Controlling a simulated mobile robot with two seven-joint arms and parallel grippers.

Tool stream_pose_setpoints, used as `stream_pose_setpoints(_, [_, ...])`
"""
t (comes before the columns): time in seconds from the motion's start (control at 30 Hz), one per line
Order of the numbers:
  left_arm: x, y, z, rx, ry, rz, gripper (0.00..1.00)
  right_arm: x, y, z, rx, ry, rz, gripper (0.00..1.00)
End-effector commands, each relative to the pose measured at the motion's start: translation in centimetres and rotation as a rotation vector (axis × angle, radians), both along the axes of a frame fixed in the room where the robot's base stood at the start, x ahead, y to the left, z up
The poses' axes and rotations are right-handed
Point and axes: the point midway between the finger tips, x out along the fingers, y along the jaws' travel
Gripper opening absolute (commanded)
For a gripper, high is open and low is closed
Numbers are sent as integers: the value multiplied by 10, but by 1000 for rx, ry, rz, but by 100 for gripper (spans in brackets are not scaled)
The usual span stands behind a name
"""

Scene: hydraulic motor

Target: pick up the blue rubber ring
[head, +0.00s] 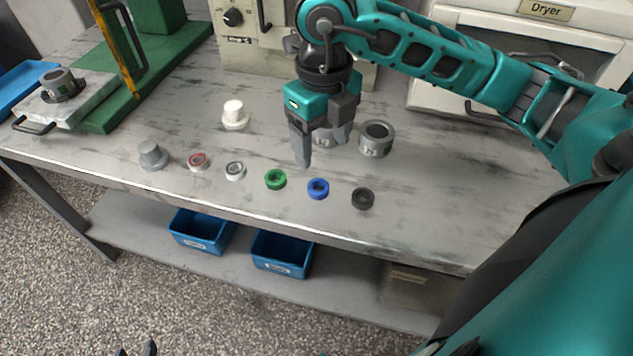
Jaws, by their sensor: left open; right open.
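The blue rubber ring (318,188) lies flat on the grey workbench (430,215), in a row of small parts near the front edge. A green ring (275,179) is to its left and a black ring (362,198) to its right. My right gripper (322,150) points down above the bench, behind the blue ring and apart from it. It is open, and one finger partly covers a grey metal part behind it. Only the dark fingertips of my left gripper (137,349) show at the bottom edge, low in front of the bench; they are apart.
A silver ring (235,170), a red-lined ring (198,161) and a grey stepped part (152,155) continue the row leftward. A white part (234,115) and a grey cylinder (376,139) stand farther back. Blue bins (281,254) sit on the lower shelf. A green press stand (150,75) is back left.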

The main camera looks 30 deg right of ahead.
Motion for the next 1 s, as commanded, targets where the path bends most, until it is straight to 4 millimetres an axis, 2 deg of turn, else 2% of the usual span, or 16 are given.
stream_pose_setpoints(0.03, [0, -1, -2, -2, -1, -1, 43, -1, 0, -12, 0, 5, 0, 72])
stream_pose_setpoints(0.1, [1, -2, -1, -3, -1, -3, 43, -1, 0, -23, 2, 3, 0, 72])
stream_pose_setpoints(0.37, [1, -3, -1, -6, 1, -5, 43, -1, 2, -45, 4, 2, 3, 72])
stream_pose_setpoints(0.63, [1, -5, -5, -7, 3, -8, 43, -2, 7, -84, 4, 3, 1, 72])
stream_pose_setpoints(0.77, [2, -6, -5, -9, 2, -10, 43, -1, 7, -92, 4, 0, 2, 72])
stream_pose_setpoints(1.0, [2, -6, -3, -10, -1, -10, 43, -1, 7, -92, 4, -1, 3, 70])
